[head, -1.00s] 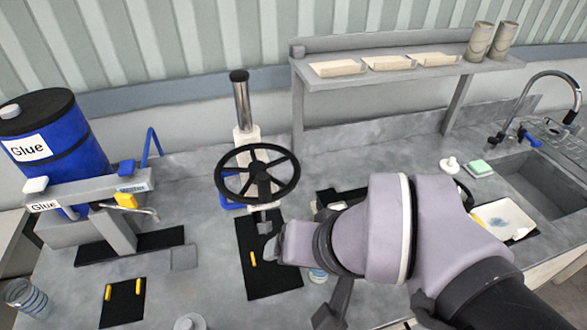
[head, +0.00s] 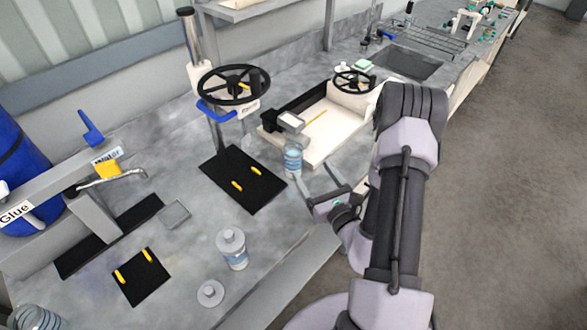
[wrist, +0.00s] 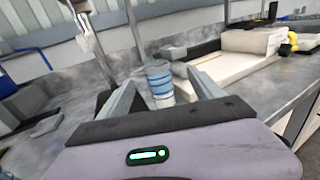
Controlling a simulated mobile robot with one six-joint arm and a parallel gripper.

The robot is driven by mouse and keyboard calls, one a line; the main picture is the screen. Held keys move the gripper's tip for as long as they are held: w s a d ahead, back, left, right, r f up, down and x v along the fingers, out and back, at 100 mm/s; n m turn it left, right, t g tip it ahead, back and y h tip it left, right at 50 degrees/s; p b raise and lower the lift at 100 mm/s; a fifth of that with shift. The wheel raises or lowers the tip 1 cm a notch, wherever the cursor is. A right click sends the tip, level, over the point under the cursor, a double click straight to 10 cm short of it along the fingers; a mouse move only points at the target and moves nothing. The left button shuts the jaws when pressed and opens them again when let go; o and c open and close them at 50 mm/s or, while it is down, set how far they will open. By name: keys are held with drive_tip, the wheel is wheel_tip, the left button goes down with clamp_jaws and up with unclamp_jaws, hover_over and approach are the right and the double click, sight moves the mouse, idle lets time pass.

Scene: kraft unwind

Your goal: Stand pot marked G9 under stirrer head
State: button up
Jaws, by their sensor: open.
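A small clear pot with a blue and white label (head: 293,158) stands upright on the counter, right of the black mat. My gripper (head: 316,176) is open, its two fingers pointing at this pot from the counter's front side. In the wrist view, the pot (wrist: 159,84) shows between and beyond the open fingers (wrist: 160,76); nothing is held. Its marking is too small to read. The stirrer stand, with a chrome column (head: 189,38) and black handwheel (head: 233,85), rises behind the black mat (head: 228,165) with yellow pegs. Another labelled, lidded pot (head: 232,250) stands nearer the front.
A cream tray-like unit (head: 322,125) with a second handwheel (head: 354,82) sits right of the pot. The glue and water dispenser (head: 90,170) is at left. A second pegged mat (head: 141,278) and a round lid-like disc (head: 210,293) lie in front. Open counter separates them.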

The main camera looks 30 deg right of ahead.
sight(290, 144)
drive_tip(key=w, duration=1.4)
drive_tip(key=shift+w+a+f, duration=0.1)
drive_tip(key=shift+w+f, duration=0.15)
drive_tip(key=shift+w, duration=0.1)
clamp_jaws()
